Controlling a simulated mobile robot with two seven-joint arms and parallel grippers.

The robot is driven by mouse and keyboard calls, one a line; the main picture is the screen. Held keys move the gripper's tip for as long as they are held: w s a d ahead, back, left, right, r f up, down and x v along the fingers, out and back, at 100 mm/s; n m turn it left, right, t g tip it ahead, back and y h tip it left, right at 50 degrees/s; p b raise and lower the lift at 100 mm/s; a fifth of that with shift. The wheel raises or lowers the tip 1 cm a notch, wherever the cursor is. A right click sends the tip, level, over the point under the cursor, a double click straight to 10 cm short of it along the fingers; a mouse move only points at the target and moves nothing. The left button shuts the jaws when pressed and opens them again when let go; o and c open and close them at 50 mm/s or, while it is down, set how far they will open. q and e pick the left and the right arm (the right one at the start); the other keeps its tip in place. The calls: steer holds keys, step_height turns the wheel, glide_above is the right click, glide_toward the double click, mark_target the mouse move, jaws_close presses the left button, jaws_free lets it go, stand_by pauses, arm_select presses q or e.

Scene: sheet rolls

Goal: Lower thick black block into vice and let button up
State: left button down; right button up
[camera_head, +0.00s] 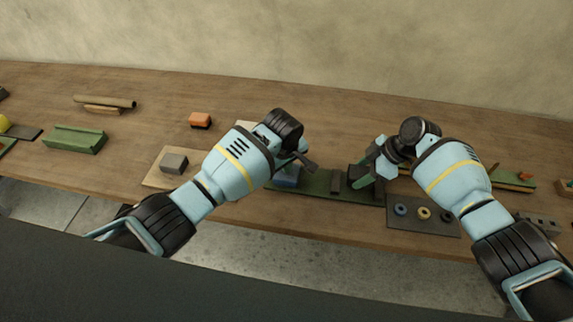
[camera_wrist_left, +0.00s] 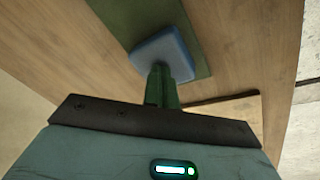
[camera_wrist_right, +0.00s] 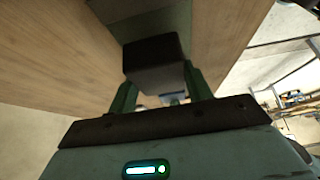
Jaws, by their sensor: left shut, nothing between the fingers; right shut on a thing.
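The vice is a long green base (camera_head: 317,183) with a dark upright jaw (camera_head: 337,184) near the front of the table. A blue button (camera_head: 287,178) sits at its left end. My left gripper (camera_head: 292,169) is shut and empty, fingers down at the button; in the left wrist view the closed fingertips (camera_wrist_left: 160,72) meet the button (camera_wrist_left: 165,52) or overlap it. My right gripper (camera_head: 372,177) is shut on the thick black block (camera_head: 355,172), seen between its fingers in the right wrist view (camera_wrist_right: 155,58). The block is over the base, right of the jaw; its underside contact is hidden.
A dark plate with several rings (camera_head: 422,227) lies right of the vice at the front edge. A grey block (camera_head: 174,163) rests on a wooden board (camera_head: 155,181) at left. The back table is mostly clear.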

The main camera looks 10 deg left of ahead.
arm_select(q)
steer(key=shift+s+f, duration=0.15)
steer(key=shift+f, duration=0.1)
arm_select(e)
steer(key=shift+f, duration=1.65)
steer(key=o, duration=1.3)
steer(key=shift+f, duration=0.1)
steer(key=shift+r, duration=4.55)
steer(key=shift+r, duration=0.1)
